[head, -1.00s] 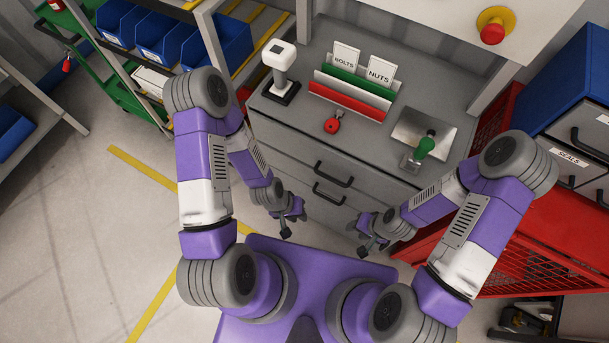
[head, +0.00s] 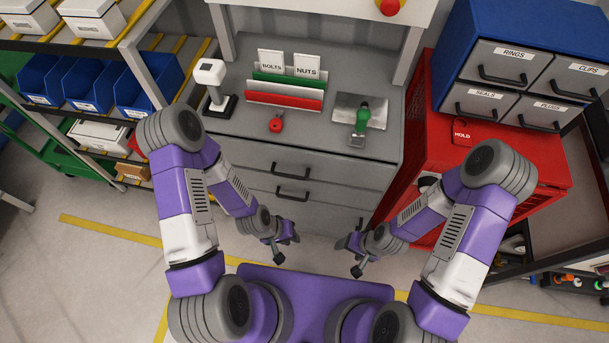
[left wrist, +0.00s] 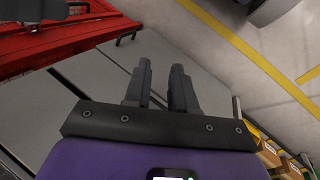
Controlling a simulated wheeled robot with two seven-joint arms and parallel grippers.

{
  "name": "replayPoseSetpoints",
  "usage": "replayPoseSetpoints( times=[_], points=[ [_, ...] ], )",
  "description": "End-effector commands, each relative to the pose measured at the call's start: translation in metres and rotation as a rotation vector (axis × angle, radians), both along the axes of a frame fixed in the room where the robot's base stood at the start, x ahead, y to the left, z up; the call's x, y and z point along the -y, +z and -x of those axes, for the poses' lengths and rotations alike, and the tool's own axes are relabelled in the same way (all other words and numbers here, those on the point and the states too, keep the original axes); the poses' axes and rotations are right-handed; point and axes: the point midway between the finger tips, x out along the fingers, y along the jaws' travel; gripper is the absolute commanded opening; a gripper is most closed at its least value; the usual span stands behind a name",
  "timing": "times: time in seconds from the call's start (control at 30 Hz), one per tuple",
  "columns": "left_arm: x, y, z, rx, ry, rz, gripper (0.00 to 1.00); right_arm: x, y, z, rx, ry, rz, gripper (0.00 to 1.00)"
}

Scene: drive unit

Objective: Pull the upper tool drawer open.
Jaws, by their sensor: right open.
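The upper tool drawer (head: 245,160) is in the grey workbench and looks shut. Its dark bar handle (head: 291,172) shows clearly in the head view. The drawer below has a like handle (head: 292,195). My left gripper (head: 286,248) is in front of the bench, below and nearer than the handles, touching neither. In the left wrist view its two fingers (left wrist: 163,68) stand apart with nothing between them. My right gripper (head: 350,256) is open and empty, to the right of the left one and clear of the bench.
On the bench top stand a white-headed device (head: 211,85), a card rack (head: 284,91), a red item (head: 276,123) and a green-handled tool (head: 361,120). A red cabinet (head: 540,168) is at right, with blue-framed drawers (head: 460,40) on it. Shelves with blue bins (head: 90,77) are at left.

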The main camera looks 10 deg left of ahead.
Motion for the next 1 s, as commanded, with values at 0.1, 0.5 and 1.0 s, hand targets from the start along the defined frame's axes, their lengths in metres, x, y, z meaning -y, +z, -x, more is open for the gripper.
replayPoseSetpoints(
  times=[0.1, 0.5, 1.0],
  points=[
    [0.002, -0.022, -0.017, 0.06, 0.131, 0.1, 0.25, -0.001, -0.031, 0.0, 0.0, 0.001, 0.0, 0.69],
    [-0.038, -0.007, -0.121, 0.463, 0.7, 0.618, 0.25, -0.001, -0.123, 0.0, 0.0, 0.001, -0.001, 0.69],
    [-0.065, 0.02, -0.164, 0.629, 0.846, 0.807, 0.25, -0.001, -0.154, -0.001, 0.001, 0.001, -0.001, 0.69]
  ],
)
